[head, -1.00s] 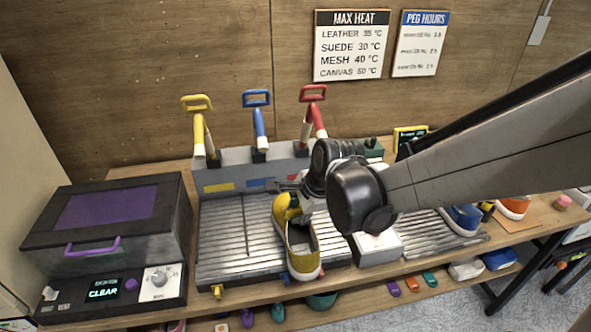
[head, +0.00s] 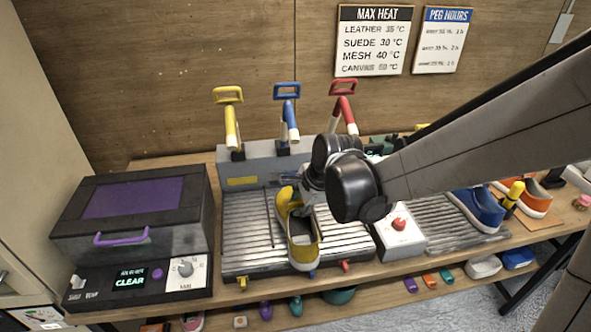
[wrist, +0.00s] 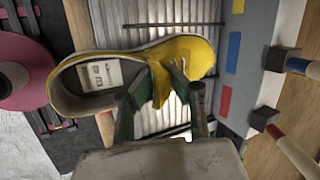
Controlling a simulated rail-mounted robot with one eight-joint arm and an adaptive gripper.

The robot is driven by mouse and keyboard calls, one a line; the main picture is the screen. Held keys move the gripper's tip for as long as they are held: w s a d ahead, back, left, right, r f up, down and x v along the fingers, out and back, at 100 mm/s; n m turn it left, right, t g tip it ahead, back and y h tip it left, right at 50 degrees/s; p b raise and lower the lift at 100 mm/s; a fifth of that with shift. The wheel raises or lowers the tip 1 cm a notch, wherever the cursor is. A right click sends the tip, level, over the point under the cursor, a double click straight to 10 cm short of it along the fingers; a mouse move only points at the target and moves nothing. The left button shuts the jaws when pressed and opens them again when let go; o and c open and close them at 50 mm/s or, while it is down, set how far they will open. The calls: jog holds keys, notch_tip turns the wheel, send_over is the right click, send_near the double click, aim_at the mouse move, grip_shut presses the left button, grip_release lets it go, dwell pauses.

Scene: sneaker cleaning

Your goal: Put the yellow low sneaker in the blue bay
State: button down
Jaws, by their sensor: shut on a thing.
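The yellow low sneaker (head: 303,252) is over the ridged metal tray (head: 246,232), toe toward the back. My gripper (head: 300,203) is shut on its front part. In the wrist view the yellow sneaker (wrist: 195,50) lies between the green fingers of my gripper (wrist: 160,100), toe facing the blue label (wrist: 234,50). The blue bay is the middle one, with the blue lever (head: 288,112) raised behind it and a blue tab (head: 311,274) in front. The sneaker is lined up with this bay. I cannot tell whether its sole touches the tray.
The yellow lever (head: 230,115) and red lever (head: 344,108) stand either side. A black box with a purple lid (head: 134,197) is at left. A white box with a red button (head: 399,224) is right of the tray. Blue (head: 478,208) and orange (head: 528,197) shoes stand farther right.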

jog(key=shift+w+a+f, duration=0.15)
jog(key=shift+w+f, duration=0.1)
jog(key=shift+w, duration=0.65)
jog(key=shift+w+a+f, duration=0.1)
jog(key=shift+w+f, duration=0.1)
jog(key=shift+w, duration=0.7)
jog(key=shift+w+a+f+b, duration=0.1)
jog(key=shift+w+f+b, duration=0.25)
jog(key=shift+w+b, duration=0.25)
jog(key=shift+w+a+f+b, duration=0.1)
jog(key=shift+w+f+b, duration=0.25)
jog(key=shift+w, duration=0.4)
jog(key=shift+w+a+f+b, duration=0.1)
jog(key=shift+w+f+b, duration=0.2)
jog(key=shift+w+b, duration=0.3)
jog(key=shift+f+b, duration=0.35)
jog(key=shift+f, duration=0.1)
jog(key=c, duration=1.6)
grip_release()
jog(key=shift+o, duration=0.2)
jog(key=shift+r, duration=0.1)
jog(key=v, duration=1.1)
jog(key=shift+s+d+r, duration=0.1)
jog(key=shift+s+r, duration=0.05)
jog(key=shift+r, duration=0.2)
jog(key=s+r+p, duration=0.2)
jog(key=r, duration=0.1)
jog(key=s+r+p, duration=0.1)
jog(key=r+p, duration=0.1)
jog(key=shift+d, duration=0.25)
